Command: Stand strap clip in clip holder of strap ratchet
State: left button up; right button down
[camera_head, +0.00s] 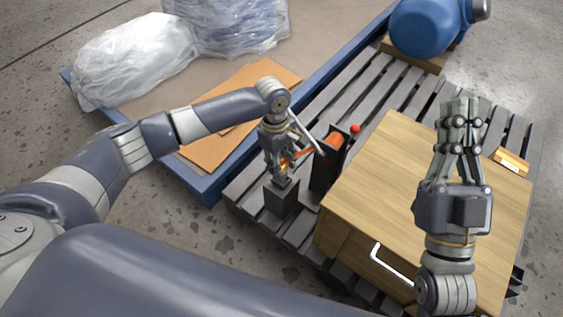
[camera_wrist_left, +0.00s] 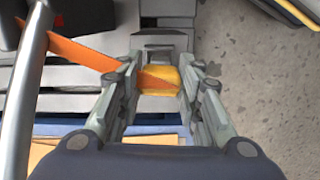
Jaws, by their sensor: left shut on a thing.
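My left gripper (camera_head: 283,170) is shut on the yellow strap clip (camera_wrist_left: 158,80), pointing down just above the clip holder. The clip holder is a small dark grey upright box (camera_head: 282,197); it also shows beyond the clip in the left wrist view (camera_wrist_left: 165,42). I cannot tell whether the clip touches it. An orange strap (camera_wrist_left: 85,55) runs from the clip to the strap ratchet (camera_head: 325,170), a dark upright housing with a grey lever and a red knob (camera_head: 355,128). My right gripper (camera_head: 460,105) is empty, its fingers together, above the wooden box.
A wooden box (camera_head: 385,165) with a white handle stands right of the ratchet on the slatted grey pallet (camera_head: 352,90). A blue valve part (camera_head: 425,27) lies behind. Cardboard (camera_head: 205,150) and plastic-wrapped bundles (camera_head: 135,60) lie on a blue-edged platform at left.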

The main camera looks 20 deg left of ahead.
jog(key=shift+w+f+g, duration=0.3)
jog(key=shift+f+g, duration=0.1)
jog(key=shift+f, duration=0.15)
jog(key=shift+w+f+g+h+p, duration=0.35)
jog(key=shift+w+f+g, duration=0.25)
jog(key=shift+f, duration=0.15)
jog(key=shift+w+f+g, duration=0.25)
jog(key=shift+f+g, duration=0.05)
jog(key=shift+f, duration=0.25)
dwell(0.3)
jog(key=shift+w+f, duration=0.1)
jog(key=shift+f, duration=0.15)
jog(key=shift+w+f+g+h, duration=0.1)
jog(key=shift+f+g+h, duration=0.2)
jog(key=shift+f, duration=0.15)
jog(key=shift+w+f+p, duration=0.1)
jog(key=shift+f+p, duration=0.15)
jog(key=shift+p, duration=0.05)
jog(key=shift+f, duration=0.1)
jog(key=shift+f+g, duration=0.2)
jog(key=shift+g, duration=0.1)
